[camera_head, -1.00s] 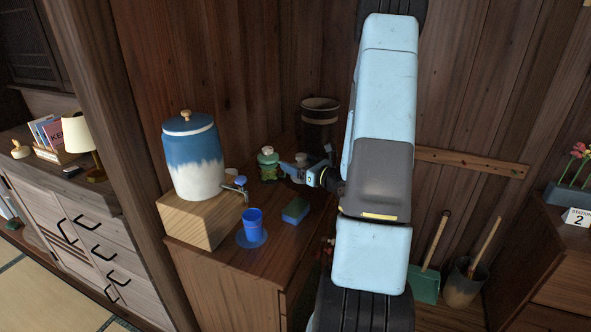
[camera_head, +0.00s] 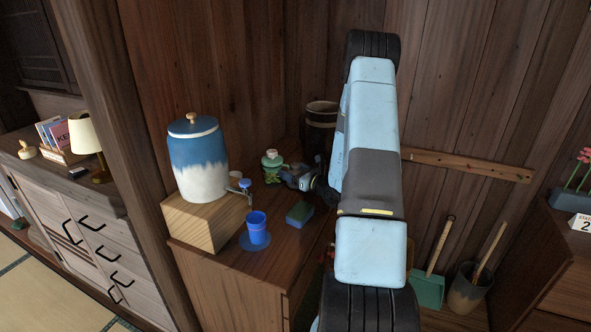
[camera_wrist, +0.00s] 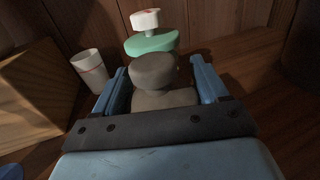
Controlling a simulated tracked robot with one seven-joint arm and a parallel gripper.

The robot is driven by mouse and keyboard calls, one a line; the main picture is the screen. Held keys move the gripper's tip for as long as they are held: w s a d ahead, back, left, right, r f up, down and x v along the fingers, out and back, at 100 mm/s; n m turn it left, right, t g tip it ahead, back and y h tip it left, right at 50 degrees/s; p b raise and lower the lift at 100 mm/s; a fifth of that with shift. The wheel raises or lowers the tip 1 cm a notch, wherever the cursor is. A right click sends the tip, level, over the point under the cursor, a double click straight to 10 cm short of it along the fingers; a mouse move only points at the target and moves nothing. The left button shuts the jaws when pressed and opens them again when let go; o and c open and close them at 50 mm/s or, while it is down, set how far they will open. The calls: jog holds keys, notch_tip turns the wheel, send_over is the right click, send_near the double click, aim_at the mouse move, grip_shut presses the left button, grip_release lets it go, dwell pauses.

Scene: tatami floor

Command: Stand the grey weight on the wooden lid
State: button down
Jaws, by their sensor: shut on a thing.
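The grey weight (camera_wrist: 155,72), rounded with a knob-like top, sits between the blue fingers of my gripper (camera_wrist: 165,88) in the wrist view. My gripper is shut on it. In the head view my gripper (camera_head: 290,177) is low over the cabinet top, beside the green bottle, and the weight cannot be made out clearly. A dark crock (camera_head: 318,135) stands behind, partly hidden by my arm. Its top looks brownish inside a pale rim; I cannot tell for sure whether that is the wooden lid.
A green bottle with a white top (camera_wrist: 150,40) stands just beyond the weight, and a white cup (camera_wrist: 91,70) to its left. A blue-and-white jar (camera_head: 200,160) on a wooden block (camera_head: 203,222), a blue cup (camera_head: 257,228) and a sponge (camera_head: 299,213) share the cabinet top (camera_head: 275,258).

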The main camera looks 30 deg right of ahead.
jog(key=shift+w+f, duration=0.25)
jog(key=shift+f, duration=1.5)
jog(key=shift+f, duration=0.1)
grip_release()
jog(key=shift+d, duration=0.1)
